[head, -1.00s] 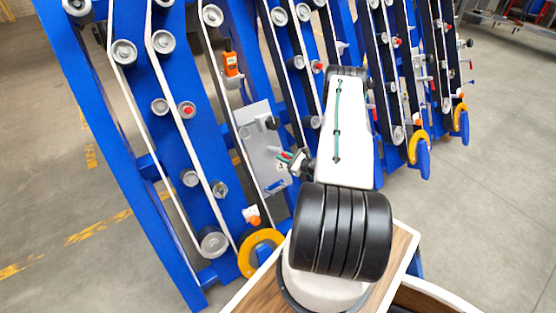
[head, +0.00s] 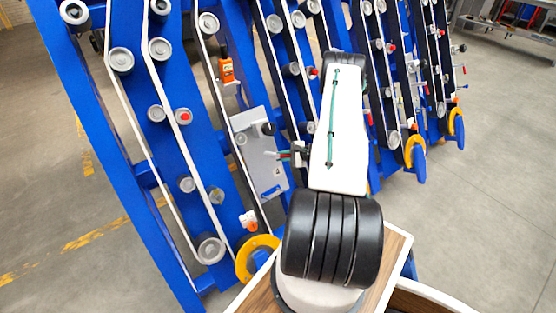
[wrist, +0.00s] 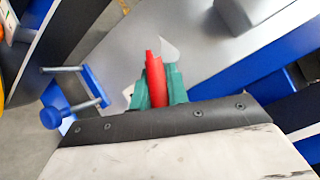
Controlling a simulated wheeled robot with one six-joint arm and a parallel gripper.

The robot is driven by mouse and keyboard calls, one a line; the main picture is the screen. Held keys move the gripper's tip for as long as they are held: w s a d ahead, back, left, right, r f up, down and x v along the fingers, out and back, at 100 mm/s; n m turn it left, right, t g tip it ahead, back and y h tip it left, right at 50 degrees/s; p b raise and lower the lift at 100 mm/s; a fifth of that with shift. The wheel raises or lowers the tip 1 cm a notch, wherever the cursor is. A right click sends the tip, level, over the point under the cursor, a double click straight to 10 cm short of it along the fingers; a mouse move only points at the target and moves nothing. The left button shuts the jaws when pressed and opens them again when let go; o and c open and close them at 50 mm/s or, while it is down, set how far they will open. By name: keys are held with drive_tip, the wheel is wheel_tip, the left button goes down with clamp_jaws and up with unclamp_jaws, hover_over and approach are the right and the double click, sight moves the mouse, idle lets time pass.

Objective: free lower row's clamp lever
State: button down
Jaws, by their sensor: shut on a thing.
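The clamp lever (wrist: 155,80) is a red bar standing between the green fingertips in the wrist view. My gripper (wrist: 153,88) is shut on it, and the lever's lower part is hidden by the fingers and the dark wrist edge. In the head view my gripper (head: 284,155) sits small at the right edge of a grey plate (head: 256,160) on the blue frame. The lever is only a tiny red spot there, so its angle is hard to read.
A blue knob (wrist: 50,117) on metal rods stands left of my fingers. A grey block (wrist: 252,14) is at the top. Rollers, belts, an orange device (head: 226,70) and a yellow ring (head: 257,258) surround the plate. The floor at left is open.

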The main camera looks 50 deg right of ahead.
drive_tip(key=shift+w+d+r+n, duration=0.15)
drive_tip(key=shift+w+r+n, duration=0.05)
drive_tip(key=shift+r+n, duration=0.1)
drive_tip(key=c, duration=1.4)
unclamp_jaws()
drive_tip(key=shift+o, duration=0.2)
drive_tip(key=shift+f, duration=0.1)
drive_tip(key=v, duration=0.7)
drive_tip(key=shift+s+r, duration=0.25)
drive_tip(key=shift+s, duration=0.1)
